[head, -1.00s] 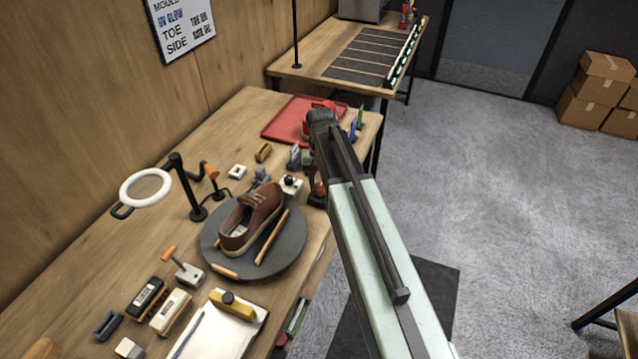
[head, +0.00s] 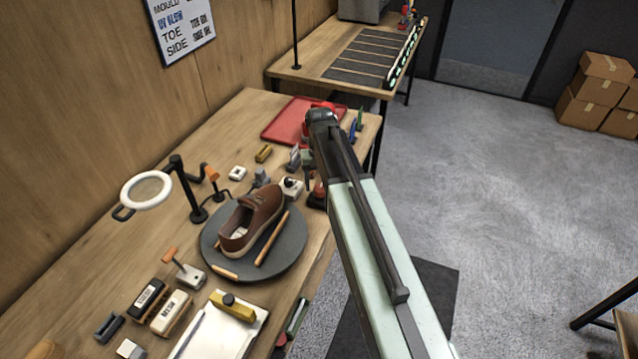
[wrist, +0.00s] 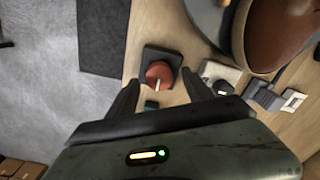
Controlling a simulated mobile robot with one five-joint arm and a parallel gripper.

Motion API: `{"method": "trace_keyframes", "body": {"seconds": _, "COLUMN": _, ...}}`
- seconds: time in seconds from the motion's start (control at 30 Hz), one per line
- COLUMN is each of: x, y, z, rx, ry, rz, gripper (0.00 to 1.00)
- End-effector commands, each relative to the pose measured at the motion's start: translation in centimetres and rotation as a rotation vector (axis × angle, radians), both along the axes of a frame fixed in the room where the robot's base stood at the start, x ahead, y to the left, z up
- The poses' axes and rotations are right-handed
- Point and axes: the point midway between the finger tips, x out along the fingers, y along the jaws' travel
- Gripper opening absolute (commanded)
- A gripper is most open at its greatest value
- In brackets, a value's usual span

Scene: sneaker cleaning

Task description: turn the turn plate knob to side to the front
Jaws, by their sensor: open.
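A red knob (wrist: 158,70) with a pale pointer line sits on a dark square base, between my gripper's fingertips in the wrist view. It is partly visible beside my arm in the head view (head: 318,195). A white box with a black knob (wrist: 217,73) lies just right of my right finger; it also shows in the head view (head: 291,187). Neither knob's label is readable. My gripper (wrist: 160,77) is open and appears above the red knob, not visibly closed on it. The round grey turn plate (head: 290,255) carries a brown shoe (head: 252,218).
Wooden sticks (head: 272,240) lie on the plate beside the shoe. A ring lamp (head: 146,189), a lever box (head: 186,272), brushes (head: 150,297) and a red tray (head: 292,121) occupy the bench. Open floor (head: 480,200) lies to the right.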

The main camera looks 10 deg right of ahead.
Motion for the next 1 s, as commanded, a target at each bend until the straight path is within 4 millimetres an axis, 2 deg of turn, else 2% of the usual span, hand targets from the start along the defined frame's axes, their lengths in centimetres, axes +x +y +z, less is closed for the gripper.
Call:
{"method": "trace_keyframes", "body": {"seconds": 0.03, "x": 0.0, "y": 0.0, "z": 1.3, "rx": 0.000, "ry": 0.000, "rz": 0.000, "gripper": 0.59}}
{"method": "trace_keyframes", "body": {"seconds": 0.2, "x": 0.1, "y": 0.0, "z": 4.6, "rx": 0.000, "ry": 0.000, "rz": 0.000, "gripper": 0.59}}
{"method": "trace_keyframes", "body": {"seconds": 0.37, "x": 0.1, "y": 0.0, "z": 7.0, "rx": 0.000, "ry": -0.001, "rz": 0.000, "gripper": 0.59}}
{"method": "trace_keyframes", "body": {"seconds": 0.7, "x": 0.1, "y": 0.0, "z": 6.9, "rx": 0.000, "ry": -0.001, "rz": 0.000, "gripper": 0.59}}
{"method": "trace_keyframes", "body": {"seconds": 0.77, "x": 0.0, "y": 0.4, "z": 6.3, "rx": 0.000, "ry": -0.001, "rz": 0.006, "gripper": 0.59}}
{"method": "trace_keyframes", "body": {"seconds": 0.87, "x": -3.2, "y": 0.9, "z": 5.9, "rx": 0.000, "ry": 0.000, "rz": 0.014, "gripper": 0.59}}
{"method": "trace_keyframes", "body": {"seconds": 1.0, "x": -9.3, "y": 1.5, "z": 5.2, "rx": 0.000, "ry": 0.000, "rz": 0.059, "gripper": 0.59}}
